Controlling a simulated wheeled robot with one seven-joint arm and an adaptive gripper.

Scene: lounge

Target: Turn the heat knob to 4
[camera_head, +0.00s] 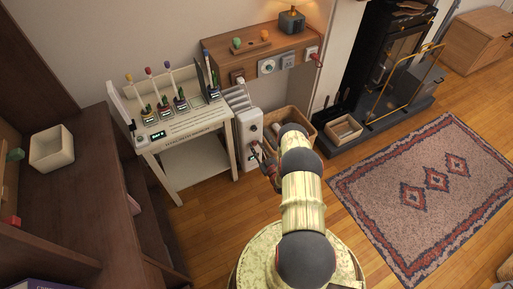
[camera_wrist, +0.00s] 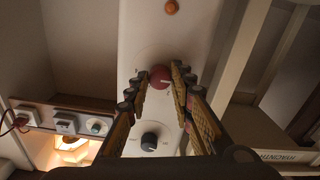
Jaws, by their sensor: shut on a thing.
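A white heater (camera_head: 249,125) stands upright beside the desk, its panel (camera_wrist: 130,50) filling the middle of the wrist view. A round red knob (camera_wrist: 160,77) with a pale pointer mark is on the panel. My gripper (camera_wrist: 158,80) has one finger on each side of this red knob and is shut on it. A dark knob (camera_wrist: 149,140) with small marks around it is lower in the wrist view. I cannot read the scale or tell which number the red knob points to. In the head view my gripper (camera_head: 261,152) is at the heater's front, partly hiding it.
A white desk (camera_head: 190,130) with potted plants stands left of the heater. A wooden crate (camera_head: 305,122) is close on its right. A wooden wall shelf (camera_head: 220,58) with switches and a lamp (camera_head: 291,21) is above. Open floor and a rug (camera_head: 430,180) lie right.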

